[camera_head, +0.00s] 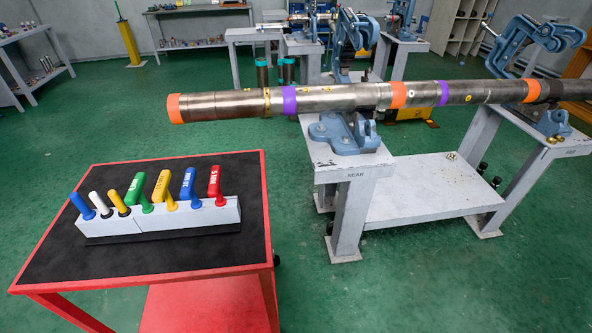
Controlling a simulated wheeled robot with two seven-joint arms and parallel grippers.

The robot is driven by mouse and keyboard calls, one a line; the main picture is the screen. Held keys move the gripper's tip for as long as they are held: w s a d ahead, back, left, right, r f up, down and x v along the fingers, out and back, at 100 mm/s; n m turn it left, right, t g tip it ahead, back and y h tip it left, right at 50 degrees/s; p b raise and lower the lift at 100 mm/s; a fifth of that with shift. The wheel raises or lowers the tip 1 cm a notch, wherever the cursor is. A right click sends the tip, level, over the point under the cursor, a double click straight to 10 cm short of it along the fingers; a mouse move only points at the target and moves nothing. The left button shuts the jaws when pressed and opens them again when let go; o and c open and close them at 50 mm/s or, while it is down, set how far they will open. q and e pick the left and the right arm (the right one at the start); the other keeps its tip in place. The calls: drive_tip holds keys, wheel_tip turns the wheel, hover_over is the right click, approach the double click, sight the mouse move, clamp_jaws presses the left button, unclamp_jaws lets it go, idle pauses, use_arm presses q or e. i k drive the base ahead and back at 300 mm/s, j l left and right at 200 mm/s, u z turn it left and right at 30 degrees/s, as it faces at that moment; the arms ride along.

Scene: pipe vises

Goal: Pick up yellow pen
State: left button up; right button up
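A slender yellow pen (119,203) stands tilted in a white holder block (160,221) on the black top of the red cart. It is third from the left in the row. A white pen (98,204) and a blue pen (81,205) stand to its left. A green handle (137,191) stands close on its right. A wider yellow handle (161,186) with lettering stands further right in the same holder. The pen's lower end is hidden in the holder. Neither of my grippers is in view.
The red cart (266,220) has free room around the holder. A blue handle (189,188) and a red handle (214,184) fill the holder's right end. A long pipe (340,98) rests in blue vises (346,132) on grey stands behind and right.

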sight(124, 212)
drive_tip(key=i+j+u, duration=0.1)
drive_tip(key=u, duration=1.35)
drive_tip(key=i+j+z, duration=0.45)
drive_tip(key=j, duration=0.2)
drive_tip(key=i+j+z, duration=0.25)
drive_tip(key=j, duration=0.15)
drive_tip(key=j+z, duration=0.25)
drive_tip(key=i+j, duration=0.05)
drive_tip(key=j, duration=0.05)
